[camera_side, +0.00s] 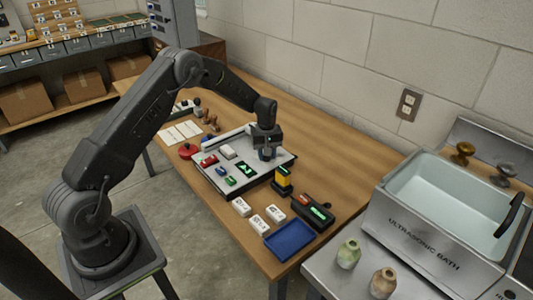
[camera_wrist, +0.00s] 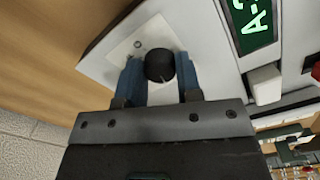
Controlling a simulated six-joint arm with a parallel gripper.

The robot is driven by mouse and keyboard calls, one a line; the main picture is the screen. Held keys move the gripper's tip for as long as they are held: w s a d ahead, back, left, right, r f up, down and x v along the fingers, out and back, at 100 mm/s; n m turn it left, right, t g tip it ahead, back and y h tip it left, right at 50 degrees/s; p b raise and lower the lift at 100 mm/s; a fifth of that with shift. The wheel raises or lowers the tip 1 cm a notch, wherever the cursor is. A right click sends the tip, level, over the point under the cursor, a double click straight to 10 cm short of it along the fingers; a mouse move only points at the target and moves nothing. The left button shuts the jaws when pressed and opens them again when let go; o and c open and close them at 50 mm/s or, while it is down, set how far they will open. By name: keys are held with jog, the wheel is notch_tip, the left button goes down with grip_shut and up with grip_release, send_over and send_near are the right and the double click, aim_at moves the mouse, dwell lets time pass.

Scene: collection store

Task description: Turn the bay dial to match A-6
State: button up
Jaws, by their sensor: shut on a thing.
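The bay dial (camera_wrist: 159,66) is a round black knob on a pale plate of the console (camera_wrist: 98,62), which also shows in the side view (camera_side: 205,170). My gripper (camera_wrist: 158,72) has its blue fingers on either side of the dial, shut on it. In the side view my gripper (camera_side: 267,153) points down at the console's right part and hides the dial. A green-lit display (camera_wrist: 250,22) in the wrist view reads "A-" and then a character cut off by the frame edge. The display (camera_side: 246,169) is too small to read in the side view.
Around the console are a red round button (camera_side: 188,150), a yellow and black block (camera_side: 283,180), a dark device with a green screen (camera_side: 313,211), white labelled blocks (camera_side: 258,223) and a blue tray (camera_side: 291,240). The ultrasonic bath (camera_side: 445,220) stands at right.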

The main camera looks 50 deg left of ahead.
jog(key=shift+n, duration=0.6)
jog(key=o, duration=0.9)
notch_tip(320, 180, up, 14)
jog(key=shift+f, duration=0.1)
